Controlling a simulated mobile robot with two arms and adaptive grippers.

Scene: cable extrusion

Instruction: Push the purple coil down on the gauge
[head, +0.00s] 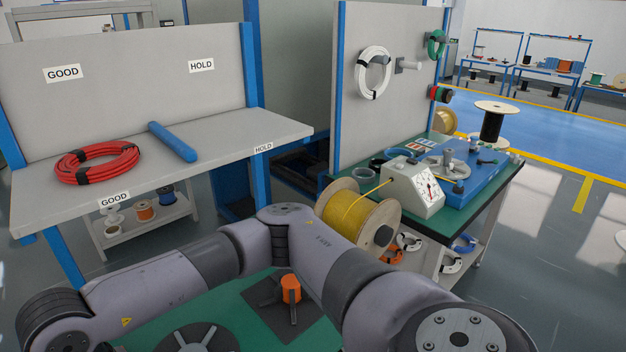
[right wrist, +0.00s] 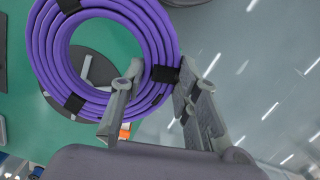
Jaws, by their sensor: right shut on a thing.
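The purple coil (right wrist: 52,45), bound with black bands, shows only in the right wrist view. My right gripper (right wrist: 160,73) is shut on its rim by a black band. A dark round plate with grey bars (right wrist: 95,65) shows through the coil's hole, over a green surface; I cannot tell whether the coil touches it. In the head view, a dark round piece with grey bars (head: 197,340) is cut off at the bottom edge. A white box with a dial (head: 418,186) stands on the right-hand bench. My left gripper is not in view.
An orange block on a dark stand (head: 290,289) sits on the green surface (head: 258,320) beside my arm. A red coil (head: 97,163) and blue bar (head: 172,142) lie on the grey table. A yellow spool (head: 357,215) is by the right-hand bench.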

